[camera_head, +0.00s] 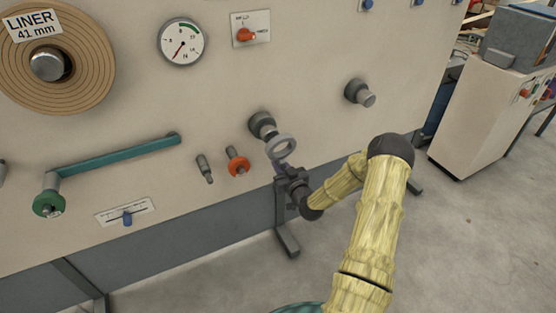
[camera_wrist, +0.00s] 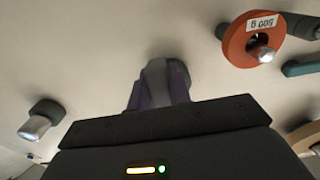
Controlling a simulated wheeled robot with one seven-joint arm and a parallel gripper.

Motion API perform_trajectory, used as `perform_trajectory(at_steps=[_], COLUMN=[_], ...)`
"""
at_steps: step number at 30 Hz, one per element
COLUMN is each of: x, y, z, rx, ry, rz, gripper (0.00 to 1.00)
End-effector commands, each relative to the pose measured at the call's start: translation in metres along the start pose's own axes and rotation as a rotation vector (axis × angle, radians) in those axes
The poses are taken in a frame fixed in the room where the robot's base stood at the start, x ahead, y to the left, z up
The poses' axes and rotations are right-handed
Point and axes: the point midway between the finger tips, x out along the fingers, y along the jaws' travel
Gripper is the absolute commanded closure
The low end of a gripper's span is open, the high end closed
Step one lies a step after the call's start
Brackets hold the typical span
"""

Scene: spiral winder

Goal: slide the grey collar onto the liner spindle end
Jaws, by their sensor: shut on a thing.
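The grey collar (camera_head: 283,148) is a ring held by my gripper (camera_head: 282,163) near the panel. It appears in front of a dark stub (camera_head: 262,124) with a lighter end; I cannot tell whether they touch. In the wrist view my gripper (camera_wrist: 158,99) is shut on the collar (camera_wrist: 156,76), and the stub is partly hidden behind it. Another stub (camera_head: 358,92) with a metal end sticks out to the right and also shows in the wrist view (camera_wrist: 40,118). The liner roll (camera_head: 85,65), labelled "LINER 41 mm", has a silver core end (camera_head: 49,65). No label marks either stub as the liner spindle.
An orange disc (camera_head: 237,162) on a peg and a small grey peg (camera_head: 204,168) stick out left of my gripper. A teal bar (camera_head: 115,156) is farther left. A gauge (camera_head: 181,42) and red switch (camera_head: 246,35) sit above. The panel between the two stubs is clear.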

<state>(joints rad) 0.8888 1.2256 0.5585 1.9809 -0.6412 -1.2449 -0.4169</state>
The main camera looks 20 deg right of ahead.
Motion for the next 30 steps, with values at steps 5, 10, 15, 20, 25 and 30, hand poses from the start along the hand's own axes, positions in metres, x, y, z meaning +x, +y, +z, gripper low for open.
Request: perform_trajectory(at_steps=[5, 10, 15, 20, 25, 30], x=[-0.014, -0.03, -0.046, -0.06, -0.075, -0.088], y=[-0.005, -0.004, 0.0, 0.002, 0.002, 0.002], z=[-0.002, -0.003, -0.005, -0.006, -0.009, -0.01], rx=[0.001, -0.001, 0.0, -0.001, -0.001, -0.001], ry=[0.002, 0.002, 0.002, 0.001, 0.002, 0.002], rz=[-0.01, -0.007, 0.0, 0.003, 0.004, 0.002], gripper=[1.0, 1.0, 1.0, 1.0, 1.0, 1.0])
